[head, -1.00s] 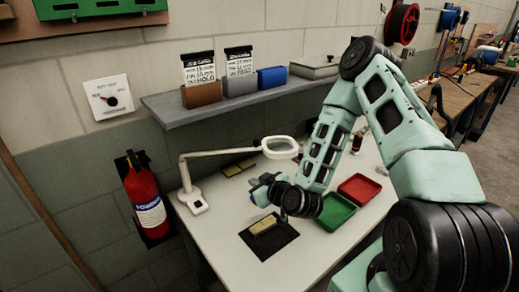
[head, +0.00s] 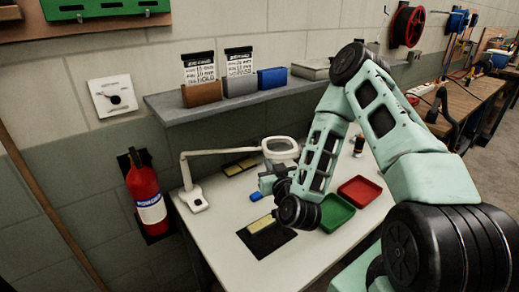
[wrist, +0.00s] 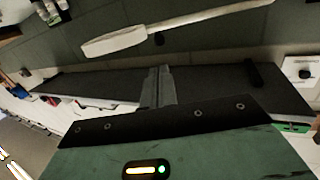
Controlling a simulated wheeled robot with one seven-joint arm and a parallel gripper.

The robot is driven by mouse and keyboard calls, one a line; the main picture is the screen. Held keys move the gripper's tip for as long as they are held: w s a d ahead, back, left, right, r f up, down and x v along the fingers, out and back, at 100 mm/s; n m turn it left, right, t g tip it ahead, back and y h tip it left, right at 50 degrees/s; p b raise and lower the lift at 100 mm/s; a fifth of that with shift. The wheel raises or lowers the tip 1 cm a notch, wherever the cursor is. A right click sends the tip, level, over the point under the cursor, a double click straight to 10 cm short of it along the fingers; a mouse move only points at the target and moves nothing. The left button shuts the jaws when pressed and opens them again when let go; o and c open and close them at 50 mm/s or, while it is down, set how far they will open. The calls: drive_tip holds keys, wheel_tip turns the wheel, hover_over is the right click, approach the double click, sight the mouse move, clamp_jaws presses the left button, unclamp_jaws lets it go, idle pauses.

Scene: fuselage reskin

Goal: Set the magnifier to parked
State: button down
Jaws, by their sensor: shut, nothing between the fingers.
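The magnifier is a white lamp with a base (head: 194,201) at the table's left, a jointed arm (head: 222,152) and a ring-shaped head (head: 281,140) over the table's back. In the wrist view its pale head (wrist: 114,41) and arm (wrist: 205,19) cross the top, apart from my fingers in the picture. My gripper (head: 268,181) is below the magnifier head in the head view, and its fingertips are hard to make out there. In the wrist view my gripper (wrist: 158,72) is shut and empty. A label naming the parked position is not readable.
A green tray (head: 335,226) and a red tray (head: 375,193) lie right of my wrist. A dark mat (head: 276,246) with a yellowish block is in front. A shelf (head: 190,109) with bins overhangs the back. A dial plate (head: 112,97) and red extinguisher (head: 146,197) are left.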

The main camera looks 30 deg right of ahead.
sight(257, 143)
drive_tip(key=b+x, duration=0.2)
drive_tip(key=b, duration=0.6)
drive_tip(key=shift+w+d+f, duration=0.15)
drive_tip(key=shift+f, duration=0.1)
drive_tip(key=b, duration=0.3)
drive_tip(key=shift+w+b, duration=0.2)
drive_tip(key=shift+b, duration=0.15)
drive_tip(key=b+x, duration=0.1)
drive_tip(key=x, duration=0.7)
drive_tip(key=shift+w+r+b, duration=0.2)
drive_tip(key=shift+w+b, duration=0.2)
